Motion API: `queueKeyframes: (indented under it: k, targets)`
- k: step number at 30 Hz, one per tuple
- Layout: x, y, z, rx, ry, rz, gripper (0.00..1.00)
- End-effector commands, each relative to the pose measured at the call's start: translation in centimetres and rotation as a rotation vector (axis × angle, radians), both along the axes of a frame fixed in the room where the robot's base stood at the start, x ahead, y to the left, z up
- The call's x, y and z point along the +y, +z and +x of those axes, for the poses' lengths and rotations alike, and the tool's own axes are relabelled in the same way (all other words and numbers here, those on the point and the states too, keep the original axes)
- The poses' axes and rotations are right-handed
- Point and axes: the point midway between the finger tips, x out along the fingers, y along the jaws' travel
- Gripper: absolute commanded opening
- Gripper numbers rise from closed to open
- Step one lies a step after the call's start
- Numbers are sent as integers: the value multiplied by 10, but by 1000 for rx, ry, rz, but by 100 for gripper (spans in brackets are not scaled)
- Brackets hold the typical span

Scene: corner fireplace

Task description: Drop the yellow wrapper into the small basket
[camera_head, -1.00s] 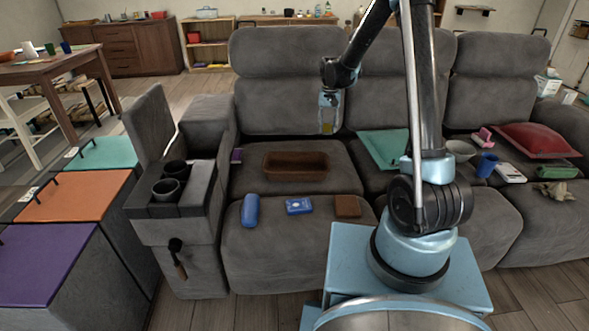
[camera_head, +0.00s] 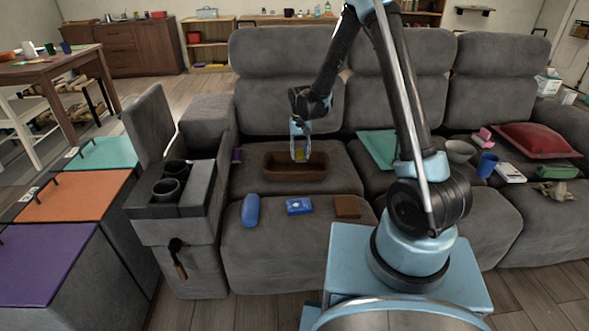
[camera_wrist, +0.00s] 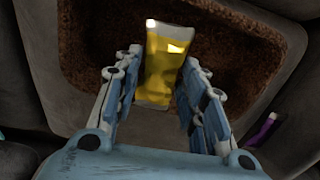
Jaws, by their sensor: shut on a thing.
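My gripper (camera_head: 300,154) is shut on the yellow wrapper (camera_head: 300,152) and holds it over the small brown basket (camera_head: 282,174) on the left sofa seat. In the wrist view the wrapper (camera_wrist: 163,70) is shiny yellow with pale ends and stands out between the two fingers of my gripper (camera_wrist: 158,95). The basket's brown fuzzy inside (camera_wrist: 240,60) lies beneath it. I cannot tell exactly how far the wrapper is above the basket floor.
A blue cylinder (camera_head: 250,210), a blue packet (camera_head: 299,206) and a brown block (camera_head: 347,206) lie on the seat in front of the basket. A purple item (camera_head: 237,155) lies left of it. The sofa backrest (camera_head: 290,110) rises behind.

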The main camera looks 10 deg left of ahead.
Motion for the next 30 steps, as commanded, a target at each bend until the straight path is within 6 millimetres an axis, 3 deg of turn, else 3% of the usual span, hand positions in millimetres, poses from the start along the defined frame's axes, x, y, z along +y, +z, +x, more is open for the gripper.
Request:
queueKeyframes:
  k: [6,18,19,21,30]
  targets:
    - [0,-16,0,0,-1,0,30]
    - [-1,-20,0,0,-1,0,30]
    - [-1,-20,0,0,-1,0,45]
    - [-1,-20,0,0,-1,0,61]
    - [-1,-20,0,0,-2,0,61]
